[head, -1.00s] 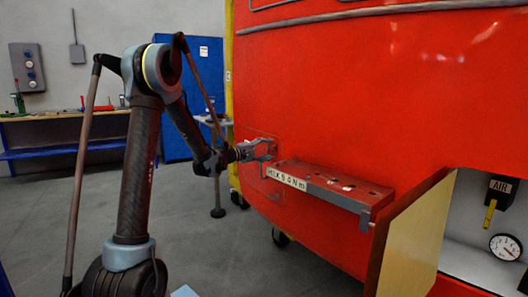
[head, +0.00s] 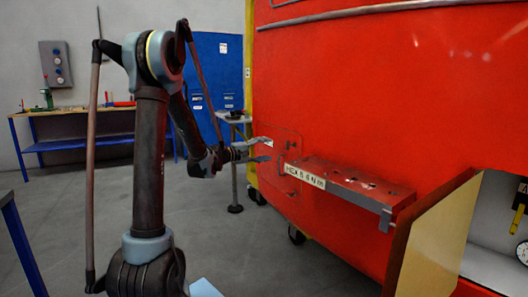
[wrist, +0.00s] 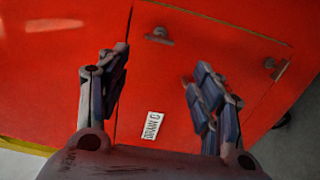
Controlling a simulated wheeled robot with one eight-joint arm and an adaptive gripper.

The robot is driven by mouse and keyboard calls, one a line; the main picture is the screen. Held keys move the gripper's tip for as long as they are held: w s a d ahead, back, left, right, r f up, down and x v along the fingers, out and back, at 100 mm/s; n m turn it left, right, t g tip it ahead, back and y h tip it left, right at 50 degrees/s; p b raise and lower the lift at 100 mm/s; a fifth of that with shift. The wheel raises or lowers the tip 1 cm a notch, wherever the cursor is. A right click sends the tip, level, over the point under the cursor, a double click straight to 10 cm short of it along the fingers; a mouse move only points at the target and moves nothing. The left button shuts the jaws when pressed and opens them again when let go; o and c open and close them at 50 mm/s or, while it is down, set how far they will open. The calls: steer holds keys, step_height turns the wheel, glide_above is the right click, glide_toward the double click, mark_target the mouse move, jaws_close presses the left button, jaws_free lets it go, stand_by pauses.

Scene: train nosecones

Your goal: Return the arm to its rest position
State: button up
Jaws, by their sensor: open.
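My gripper (head: 268,150) is open and empty at the end of my arm, in front of the red train nosecone (head: 400,90). In the wrist view my gripper's two fingers (wrist: 155,92) are spread apart, with the red panel behind them. A hatch panel (wrist: 205,45) with a white label (wrist: 153,126) reading like "DRAIN C" shows between and beyond the fingers. In the head view my arm is raised and bent, reaching right to the left of the red shelf (head: 350,185). I cannot tell whether the fingertips touch the hatch.
The red shelf with a white label sticks out from the nosecone. An open yellowish door (head: 430,240) stands right of it, beside a gauge (head: 521,250). A small stand (head: 235,165), a blue cabinet (head: 212,70) and a workbench (head: 75,142) are behind. Grey floor is clear between.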

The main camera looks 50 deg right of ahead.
steer(key=shift+w, duration=0.1)
stand_by(0.3)
